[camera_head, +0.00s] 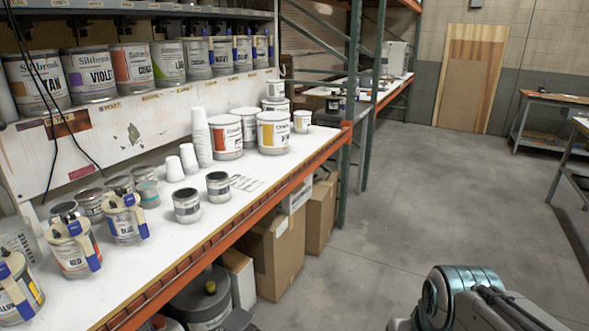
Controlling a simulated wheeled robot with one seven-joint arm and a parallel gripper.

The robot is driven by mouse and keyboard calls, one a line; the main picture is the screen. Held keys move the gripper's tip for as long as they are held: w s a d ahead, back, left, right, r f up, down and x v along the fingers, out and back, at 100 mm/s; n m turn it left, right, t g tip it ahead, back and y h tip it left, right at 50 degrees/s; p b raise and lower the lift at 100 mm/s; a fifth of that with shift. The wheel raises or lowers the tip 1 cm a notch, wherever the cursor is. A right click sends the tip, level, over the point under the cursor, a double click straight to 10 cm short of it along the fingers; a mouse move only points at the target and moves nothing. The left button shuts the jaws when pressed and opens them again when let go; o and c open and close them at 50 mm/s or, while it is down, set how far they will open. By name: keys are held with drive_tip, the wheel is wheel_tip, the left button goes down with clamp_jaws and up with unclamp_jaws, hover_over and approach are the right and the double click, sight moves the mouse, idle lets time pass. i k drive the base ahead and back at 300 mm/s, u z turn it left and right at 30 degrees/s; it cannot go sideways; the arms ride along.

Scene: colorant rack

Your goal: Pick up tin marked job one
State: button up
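Several tins stand on a long white workbench (150,265) at the left, and I cannot read "job one" on any of them. Two small grey tins with dark bands, a nearer one (187,206) and a farther one (218,187), stand near the bench's front edge. Farther back are larger white tins with coloured labels, including one with a red label (225,137) and one with an orange label (272,133). Part of my arm shows at the lower right, over the floor and apart from the bench. My gripper is not visible.
Colorant tins with blue clamps, one marked red (72,246), crowd the near left. White cups (202,140) stand mid-bench. A shelf of tins (92,73) hangs above. Cardboard boxes (272,250) sit below. The grey floor (400,210) right of the bench is clear.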

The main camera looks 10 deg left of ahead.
sight(217, 182)
drive_tip(key=z, duration=0.25)
drive_tip(key=i, duration=1.6)
drive_tip(key=u, duration=0.45)
drive_tip(key=i, duration=1.05)
drive_tip(key=u, duration=1.6)
drive_tip(key=i, duration=0.6)
drive_tip(key=u, duration=0.55)
